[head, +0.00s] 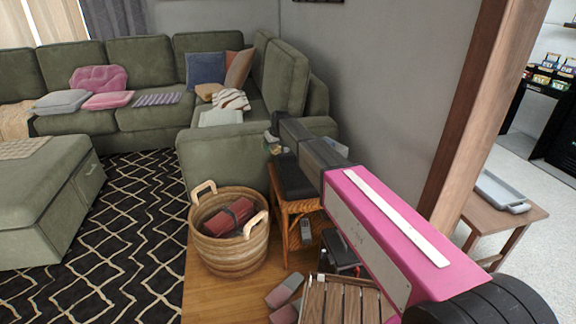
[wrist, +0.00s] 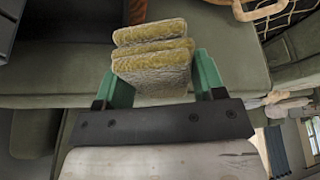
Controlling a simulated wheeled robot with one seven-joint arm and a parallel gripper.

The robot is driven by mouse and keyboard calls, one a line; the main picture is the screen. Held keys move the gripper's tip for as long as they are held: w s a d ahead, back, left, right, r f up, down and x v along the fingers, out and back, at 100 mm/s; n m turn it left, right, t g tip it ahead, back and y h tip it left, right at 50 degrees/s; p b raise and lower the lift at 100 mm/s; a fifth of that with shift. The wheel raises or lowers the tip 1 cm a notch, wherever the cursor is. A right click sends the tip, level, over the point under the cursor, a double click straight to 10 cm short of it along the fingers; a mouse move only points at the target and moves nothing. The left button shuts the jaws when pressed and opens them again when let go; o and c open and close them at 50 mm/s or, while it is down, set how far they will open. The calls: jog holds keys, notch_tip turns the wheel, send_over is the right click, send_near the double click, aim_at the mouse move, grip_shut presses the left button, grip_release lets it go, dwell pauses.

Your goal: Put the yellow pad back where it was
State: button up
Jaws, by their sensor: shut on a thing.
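The yellow pad (wrist: 150,68) is fuzzy and looks like a few layers, with yellow edges and a paler, greyish face. In the wrist view it sits between the two green fingers of my gripper (wrist: 157,72), which is shut on it. In the head view my gripper (head: 272,145) is at the far end of my pink and black arm, beside the end of the green sofa. The pad is too small and too much covered there to make out clearly.
A wicker basket (head: 228,252) with a red roll inside stands left of a wooden stool (head: 290,205) with a black top. The green sofa (head: 150,110) holds several cushions. A wooden post (head: 470,110) and a side table (head: 508,215) are on the right.

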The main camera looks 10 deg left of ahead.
jog(key=shift+w+d+f, duration=0.95)
jog(key=shift+w+f, duration=0.55)
jog(key=shift+f, duration=0.25)
jog(key=shift+w+d+f, duration=1)
jog(key=shift+w+f, duration=0.45)
jog(key=shift+f, duration=0.25)
jog(key=shift+w+d+f, duration=0.95)
jog(key=shift+w+f, duration=0.55)
jog(key=shift+f, duration=0.25)
jog(key=shift+f, duration=0.25)
jog(key=o, duration=0.9)
jog(key=v, duration=1.2)
jog(key=shift+r, duration=0.25)
